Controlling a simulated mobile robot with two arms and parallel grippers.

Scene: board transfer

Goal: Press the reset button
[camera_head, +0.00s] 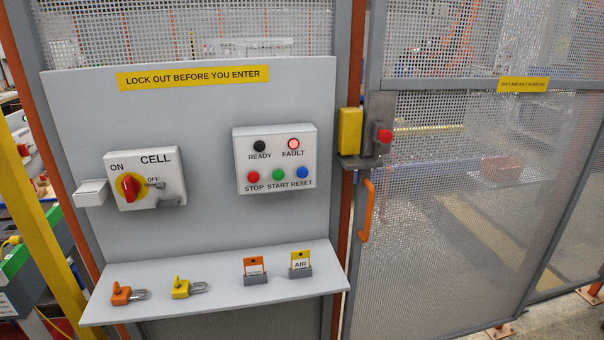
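Neither of my grippers shows in the head view.
A CELL switch box (145,178) with a red handle is on the left. A shelf (215,292) below holds two padlocks and two tags. Right of the panel are a yellow latch box (350,131), a red knob (384,136), an orange handle (367,210) and a mesh door (450,230).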

